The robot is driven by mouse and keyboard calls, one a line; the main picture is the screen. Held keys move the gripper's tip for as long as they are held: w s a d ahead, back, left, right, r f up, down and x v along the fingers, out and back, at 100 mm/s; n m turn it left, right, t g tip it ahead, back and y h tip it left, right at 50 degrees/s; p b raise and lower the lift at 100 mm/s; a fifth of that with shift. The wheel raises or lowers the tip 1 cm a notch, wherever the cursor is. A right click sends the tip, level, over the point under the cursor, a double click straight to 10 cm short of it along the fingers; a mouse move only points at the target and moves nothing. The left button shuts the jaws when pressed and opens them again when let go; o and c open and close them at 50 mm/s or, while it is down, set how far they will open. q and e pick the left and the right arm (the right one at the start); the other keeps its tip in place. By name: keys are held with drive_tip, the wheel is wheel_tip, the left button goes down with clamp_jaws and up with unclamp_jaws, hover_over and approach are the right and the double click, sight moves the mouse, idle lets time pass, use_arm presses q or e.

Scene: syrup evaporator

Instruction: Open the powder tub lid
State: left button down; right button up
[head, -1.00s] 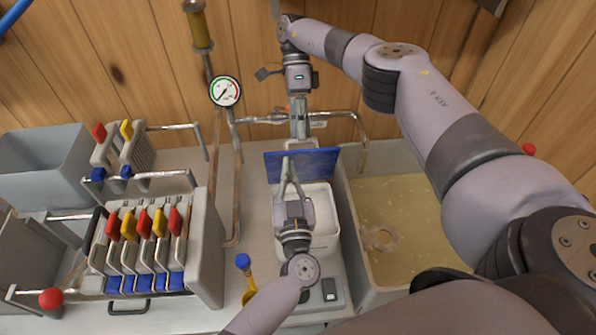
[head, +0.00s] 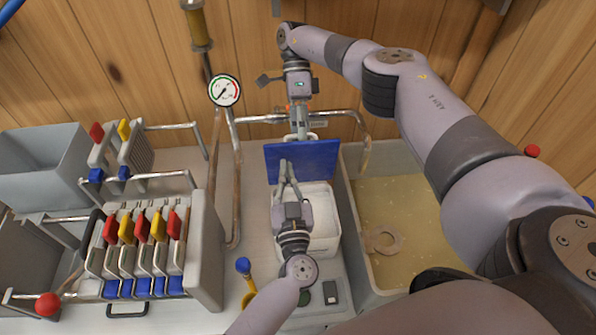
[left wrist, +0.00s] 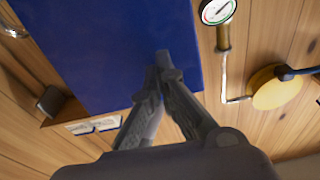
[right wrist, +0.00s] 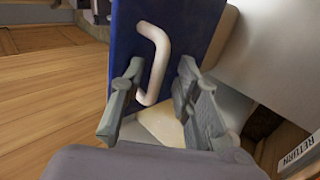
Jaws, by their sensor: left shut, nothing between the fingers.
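The white powder tub (head: 331,243) stands on the bench, its blue lid (head: 318,160) raised roughly upright at the tub's back edge. My left gripper (head: 286,168) is shut and empty in front of the lid, fingertips at or very near its front face; the left wrist view shows them over the blue panel (left wrist: 95,45). I cannot tell whether they touch. My right gripper (right wrist: 155,88) is behind the lid, fingers apart on either side of the pale handle (right wrist: 160,55), with visible gaps. The tub's interior is partly hidden by my left arm.
A vat of yellowish liquid (head: 405,215) stands right of the tub. A filter press with coloured handles (head: 150,245) stands left. A blue-topped yellow scoop (head: 246,280) lies near the tub. Pipes and a gauge (head: 224,90) are behind.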

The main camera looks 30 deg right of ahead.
sight(298, 152)
use_arm(q)
drive_tip(key=shift+s+d+r+n, duration=0.15)
drive_tip(key=shift+s+d+r, duration=0.25)
drive_tip(key=shift+d+r, duration=0.25)
drive_tip(key=shift+s+d+r+n, duration=0.15)
drive_tip(key=shift+s+d+r, duration=0.2)
drive_tip(key=shift+d+r, duration=0.25)
drive_tip(key=s+a+f, duration=0.3)
drive_tip(key=s+a, duration=0.2)
drive_tip(key=shift+s+a+f, duration=0.2)
drive_tip(key=shift+s+f, duration=0.1)
drive_tip(key=shift+s, duration=0.1)
drive_tip(key=shift+r, duration=0.1)
